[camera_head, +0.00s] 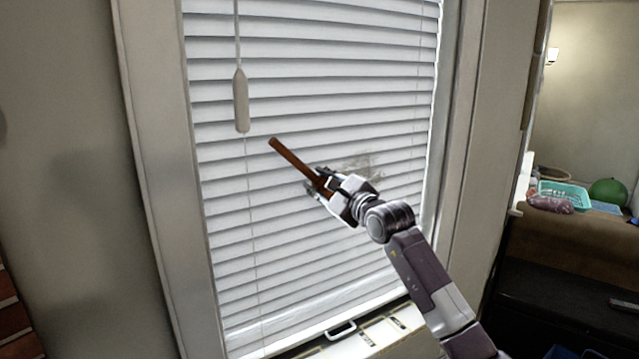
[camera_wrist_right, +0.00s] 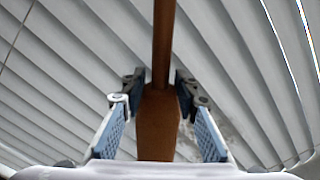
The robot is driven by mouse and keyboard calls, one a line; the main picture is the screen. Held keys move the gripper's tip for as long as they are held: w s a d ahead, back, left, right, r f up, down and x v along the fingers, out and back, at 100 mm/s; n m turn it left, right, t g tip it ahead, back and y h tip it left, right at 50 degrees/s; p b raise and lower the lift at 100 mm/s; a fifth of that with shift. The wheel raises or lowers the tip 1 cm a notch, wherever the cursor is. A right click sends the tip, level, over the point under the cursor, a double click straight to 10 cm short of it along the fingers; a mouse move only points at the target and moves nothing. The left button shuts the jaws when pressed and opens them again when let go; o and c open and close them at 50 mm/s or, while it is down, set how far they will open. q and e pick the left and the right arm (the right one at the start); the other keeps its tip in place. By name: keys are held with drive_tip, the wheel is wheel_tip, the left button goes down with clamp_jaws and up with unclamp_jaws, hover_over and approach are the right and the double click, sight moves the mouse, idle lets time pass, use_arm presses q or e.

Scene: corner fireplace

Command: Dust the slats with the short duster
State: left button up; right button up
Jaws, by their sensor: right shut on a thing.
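White window blinds with horizontal slats (camera_head: 300,80) fill the frame in the head view. A grey dusty smudge (camera_head: 362,164) lies on the slats just above my right gripper; part of it also shows in the right wrist view (camera_wrist_right: 215,130). My right gripper (camera_head: 318,184) is shut on the brown duster (camera_head: 290,155), whose thin shaft points up and left in front of the slats. In the right wrist view the duster's thicker brown part (camera_wrist_right: 158,125) sits between the blue-padded fingers. I cannot tell whether the duster touches the slats. My left gripper is out of view.
A blind wand (camera_head: 241,100) hangs on a cord left of the duster. The window frame (camera_head: 160,180) borders the blinds. A white handle (camera_head: 341,330) is at the sill. A teal basket (camera_head: 565,192) and green ball (camera_head: 607,191) lie far right.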

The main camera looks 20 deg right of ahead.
drive_tip(key=shift+w+a, duration=0.1)
drive_tip(key=shift+w, duration=0.6)
